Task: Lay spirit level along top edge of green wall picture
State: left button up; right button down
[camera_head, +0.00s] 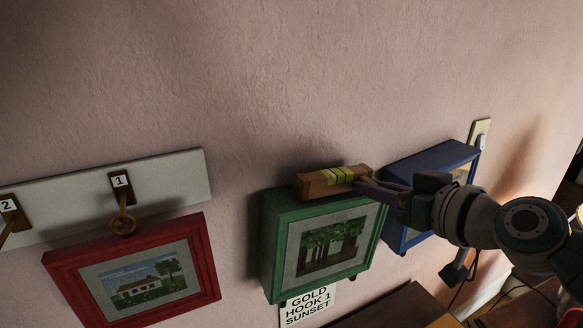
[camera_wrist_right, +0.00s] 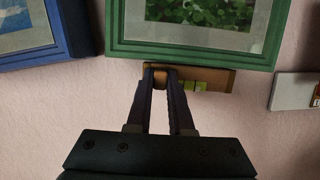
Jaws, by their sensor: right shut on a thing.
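The green wall picture (camera_head: 272,243), a deep green frame around a forest image, hangs on the pink wall in the middle of the head view. It also shows in the right wrist view (camera_wrist_right: 190,50). The spirit level (camera_head: 315,184), a short wooden bar with yellow-green vials, lies along the picture's top edge, close to or touching it. In the right wrist view the level (camera_wrist_right: 217,80) runs beside the frame's edge. My right gripper (camera_head: 366,186) is shut on the level's right end, coming in from the right. My left gripper is not in view.
A blue-framed picture (camera_head: 433,158) hangs close on the right, partly behind my right arm. A red-framed picture (camera_head: 78,262) hangs at left below a pale board (camera_head: 170,178) with numbered hooks. A "GOLD HOOK 1 SUNSET" label (camera_head: 308,305) is below the green picture. The wall above is bare.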

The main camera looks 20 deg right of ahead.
jog(key=shift+f, duration=0.15)
jog(key=c, duration=0.7)
grip_release()
jog(key=shift+c, duration=0.2)
